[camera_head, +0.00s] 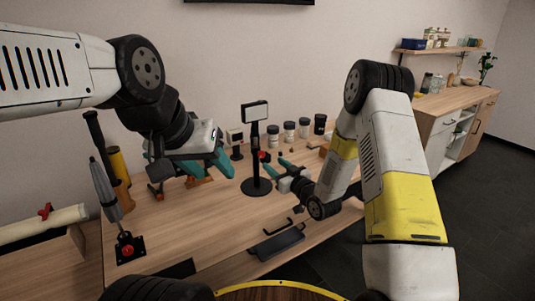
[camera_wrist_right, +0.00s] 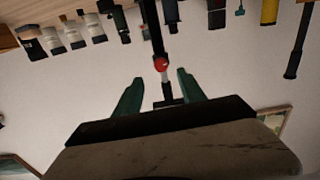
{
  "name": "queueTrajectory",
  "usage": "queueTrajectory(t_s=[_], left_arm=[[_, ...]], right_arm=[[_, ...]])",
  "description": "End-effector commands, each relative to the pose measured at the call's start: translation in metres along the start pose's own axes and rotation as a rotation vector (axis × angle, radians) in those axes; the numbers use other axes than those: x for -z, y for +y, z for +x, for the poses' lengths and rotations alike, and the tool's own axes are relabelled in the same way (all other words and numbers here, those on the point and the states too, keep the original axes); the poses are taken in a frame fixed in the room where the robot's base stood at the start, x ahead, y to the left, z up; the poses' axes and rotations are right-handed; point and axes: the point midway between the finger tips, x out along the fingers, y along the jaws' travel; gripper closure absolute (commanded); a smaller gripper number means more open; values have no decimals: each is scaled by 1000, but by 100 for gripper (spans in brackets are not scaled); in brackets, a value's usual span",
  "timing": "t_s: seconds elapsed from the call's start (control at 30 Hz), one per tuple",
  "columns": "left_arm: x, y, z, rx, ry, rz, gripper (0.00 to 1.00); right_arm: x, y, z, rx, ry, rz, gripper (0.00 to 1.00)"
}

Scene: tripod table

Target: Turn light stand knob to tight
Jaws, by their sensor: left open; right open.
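The light stand (camera_head: 255,145) is upright on the table, with a round black base, a thin black pole and a rectangular light on top. Its red knob (camera_head: 264,156) is on the pole, facing my right arm. The wrist view shows the stand upside down, with the red knob (camera_wrist_right: 161,64) ahead of my right gripper's fingers. My right gripper (camera_head: 277,174) is open and empty, right of the pole, apart from the knob. The teal fingers also show in the wrist view (camera_wrist_right: 159,85). My left gripper (camera_head: 192,168) is open above the table, left of the stand.
Several dark-lidded jars (camera_head: 289,130) stand behind the stand on the wooden table (camera_head: 205,225). A dark tray (camera_head: 278,243) lies near the front edge. The table's middle front is mostly clear.

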Motion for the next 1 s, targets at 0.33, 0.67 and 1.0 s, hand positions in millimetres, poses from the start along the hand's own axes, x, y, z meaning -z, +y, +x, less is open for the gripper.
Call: queueTrajectory(t_s=[0.33,0.67,1.0], left_arm=[[0,0,0,0,0,0,52],[0,0,0,0,0,0,52],[0,0,0,0,0,0,52]], right_arm=[[-1,-3,42,5,13,2,52],[-1,-2,76,3,11,4,52],[-1,-2,78,3,10,4,66]])
